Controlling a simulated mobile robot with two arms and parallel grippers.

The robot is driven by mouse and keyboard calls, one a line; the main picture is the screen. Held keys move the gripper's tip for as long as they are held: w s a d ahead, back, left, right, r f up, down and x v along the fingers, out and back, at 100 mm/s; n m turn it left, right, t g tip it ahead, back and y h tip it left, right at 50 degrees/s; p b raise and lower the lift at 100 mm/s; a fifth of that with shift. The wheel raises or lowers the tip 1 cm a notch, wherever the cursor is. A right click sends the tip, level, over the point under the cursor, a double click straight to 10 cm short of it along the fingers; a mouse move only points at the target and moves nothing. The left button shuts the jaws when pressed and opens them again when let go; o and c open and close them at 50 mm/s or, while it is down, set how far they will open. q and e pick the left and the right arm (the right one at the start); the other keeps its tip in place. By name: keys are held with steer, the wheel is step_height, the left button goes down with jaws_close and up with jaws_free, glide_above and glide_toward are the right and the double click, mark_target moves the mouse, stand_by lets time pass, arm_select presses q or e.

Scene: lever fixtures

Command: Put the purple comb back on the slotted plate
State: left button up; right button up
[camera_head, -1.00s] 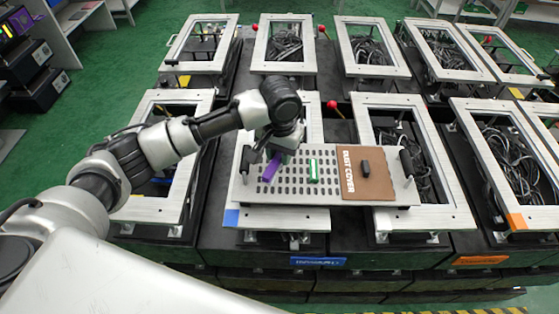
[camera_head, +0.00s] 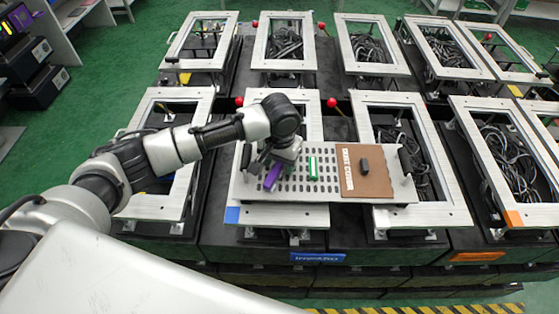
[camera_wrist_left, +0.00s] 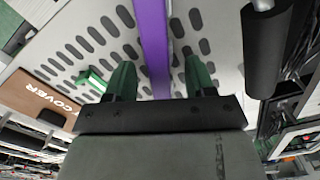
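The purple comb (camera_head: 272,177) is at the left part of the slotted plate (camera_head: 300,190), right below my left gripper (camera_head: 276,166). In the left wrist view the comb (camera_wrist_left: 155,45) runs as a long purple bar between the two green fingers of my left gripper (camera_wrist_left: 158,75). A gap shows on each side of it, so the fingers look open around it. Whether the comb's teeth sit in the slots is hidden. The slotted plate also shows in the left wrist view (camera_wrist_left: 215,20). My right gripper is not in view.
A green bar (camera_head: 313,168) stands on the plate's middle. Black handles flank the plate. Metal frames with cables and red ball-topped levers (camera_head: 332,102) surround it.

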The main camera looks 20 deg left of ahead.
arm_select(q)
steer(key=shift+r, duration=0.1)
step_height(320, 180, up, 12)
steer(key=b, duration=0.2)
steer(key=shift+b, duration=0.35)
stand_by(0.3)
